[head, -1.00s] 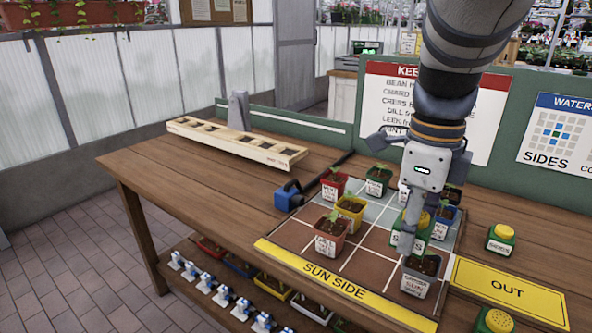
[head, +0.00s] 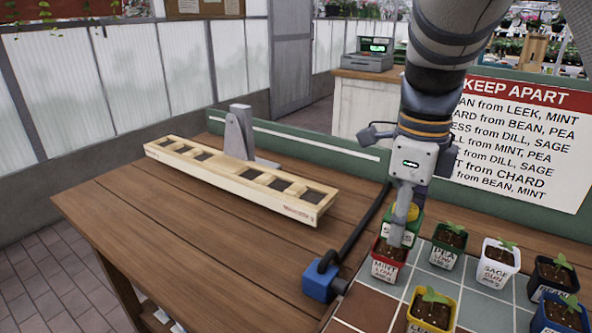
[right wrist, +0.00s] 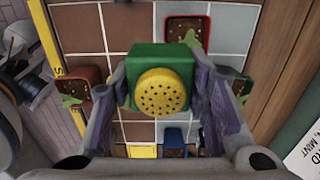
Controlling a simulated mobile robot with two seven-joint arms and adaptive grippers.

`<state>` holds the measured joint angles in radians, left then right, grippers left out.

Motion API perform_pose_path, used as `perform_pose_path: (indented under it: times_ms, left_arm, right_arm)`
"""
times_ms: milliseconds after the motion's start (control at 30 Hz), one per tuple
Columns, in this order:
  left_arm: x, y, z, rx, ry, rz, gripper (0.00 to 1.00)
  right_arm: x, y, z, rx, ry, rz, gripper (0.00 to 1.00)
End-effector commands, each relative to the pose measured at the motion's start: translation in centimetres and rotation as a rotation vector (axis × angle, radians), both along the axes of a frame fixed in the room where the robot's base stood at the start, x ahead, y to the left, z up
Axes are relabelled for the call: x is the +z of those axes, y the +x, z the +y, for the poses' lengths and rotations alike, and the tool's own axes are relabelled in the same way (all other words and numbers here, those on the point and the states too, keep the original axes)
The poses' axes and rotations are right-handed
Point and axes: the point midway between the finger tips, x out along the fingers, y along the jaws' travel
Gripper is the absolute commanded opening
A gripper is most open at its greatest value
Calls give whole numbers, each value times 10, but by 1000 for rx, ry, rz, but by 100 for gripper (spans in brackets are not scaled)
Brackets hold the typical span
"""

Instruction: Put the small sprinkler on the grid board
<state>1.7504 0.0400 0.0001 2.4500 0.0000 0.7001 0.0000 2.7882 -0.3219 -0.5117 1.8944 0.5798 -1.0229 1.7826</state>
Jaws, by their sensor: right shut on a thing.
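The small sprinkler, a green block with a yellow dotted cap, is held between the fingers of my right gripper (head: 400,225). In the right wrist view the sprinkler (right wrist: 162,92) fills the space between both fingers, with the grid board (right wrist: 230,42) beneath it. In the head view the sprinkler (head: 417,212) is partly hidden by a finger, beside and behind the red MINT pot (head: 386,265). The grid board (head: 440,284) has grey and brown tiles. I cannot tell whether the sprinkler touches it. My left gripper is not in view.
Potted seedlings crowd the board: PEA (head: 446,247), white SAGE (head: 497,262), a yellow pot (head: 431,312). A blue block (head: 320,280) with a black hose sits left of the board. A wooden tray (head: 240,180) lies on the table; wood in front is clear.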

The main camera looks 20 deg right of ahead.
Motion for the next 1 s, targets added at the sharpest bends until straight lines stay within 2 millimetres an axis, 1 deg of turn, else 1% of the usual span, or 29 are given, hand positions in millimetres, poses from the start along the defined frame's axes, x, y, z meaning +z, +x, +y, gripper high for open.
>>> perform_pose_path:
  times_ms: [200,267,300,367,400,500,667,733,767,867,933,1000]
  left_arm:
    - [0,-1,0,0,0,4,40]
    - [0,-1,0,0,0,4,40]
    - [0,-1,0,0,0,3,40]
    - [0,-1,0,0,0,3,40]
    - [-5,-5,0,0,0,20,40]
    - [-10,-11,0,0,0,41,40]
    - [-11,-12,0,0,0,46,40]
    - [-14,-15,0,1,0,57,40]
    - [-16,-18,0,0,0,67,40]
    - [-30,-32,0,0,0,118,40]
    - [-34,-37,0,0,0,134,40]
    - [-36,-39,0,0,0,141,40]
  right_arm:
    - [-33,48,-48,-3,1,6,11]
    - [-41,61,-60,-3,0,5,11]
    - [-50,64,-64,-2,1,7,11]
    - [-60,70,-69,-2,0,6,11]
    - [-67,74,-72,-3,0,10,11]
    - [-78,79,-77,-1,0,11,11]
    - [-79,82,-80,-1,0,5,11]
    - [-84,84,-81,-2,0,8,11]
    - [-88,85,-83,-2,0,11,11]
    - [-109,94,-91,-3,-1,20,11]
    - [-124,93,-91,-1,1,19,11]
    - [-133,93,-91,-3,1,13,11]
